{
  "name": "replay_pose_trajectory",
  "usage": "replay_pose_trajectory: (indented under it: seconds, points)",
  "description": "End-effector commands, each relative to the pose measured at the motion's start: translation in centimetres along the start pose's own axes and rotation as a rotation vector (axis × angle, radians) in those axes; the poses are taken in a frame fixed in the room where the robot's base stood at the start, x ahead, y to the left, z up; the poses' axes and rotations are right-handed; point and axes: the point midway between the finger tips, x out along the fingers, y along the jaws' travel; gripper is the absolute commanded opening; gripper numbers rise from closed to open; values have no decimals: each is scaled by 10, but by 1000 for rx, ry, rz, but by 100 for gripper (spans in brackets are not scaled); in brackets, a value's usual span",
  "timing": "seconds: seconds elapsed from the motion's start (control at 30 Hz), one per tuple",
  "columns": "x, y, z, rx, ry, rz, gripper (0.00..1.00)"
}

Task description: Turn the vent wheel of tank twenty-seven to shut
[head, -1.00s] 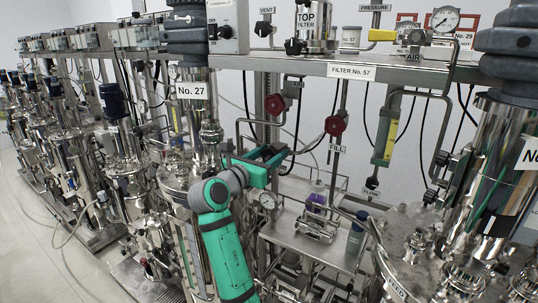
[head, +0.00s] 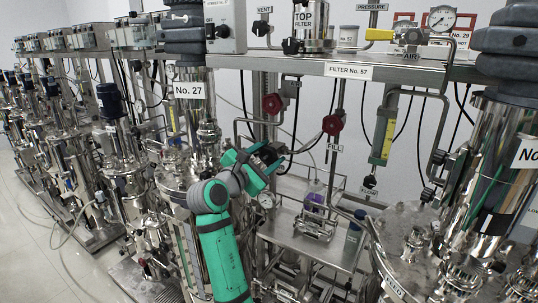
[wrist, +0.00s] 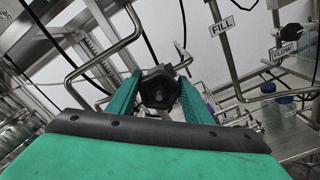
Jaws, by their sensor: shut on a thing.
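A black lobed hand wheel (wrist: 160,92) shows in the wrist view between the two green fingers of my gripper (wrist: 159,84). The fingers are shut on it from both sides. In the head view my gripper (head: 268,160) is just right of the steel tank labelled No. 27 (head: 190,91); the wheel there is mostly hidden by the green fingers. I see no label on this wheel, and its open or shut position cannot be read.
Bent steel pipes (wrist: 103,52) pass close to my fingers. A shelf with a purple-topped item (head: 314,203) is at the right. Another large tank (head: 490,150) stands far right.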

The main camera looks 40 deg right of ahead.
Motion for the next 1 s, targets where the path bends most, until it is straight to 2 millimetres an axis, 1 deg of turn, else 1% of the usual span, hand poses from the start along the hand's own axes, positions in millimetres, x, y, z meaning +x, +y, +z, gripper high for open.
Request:
replay_pose_trajectory:
  seconds: [1.0]
  points:
    - [1, -9, -3, 962, -4, -5, 24]
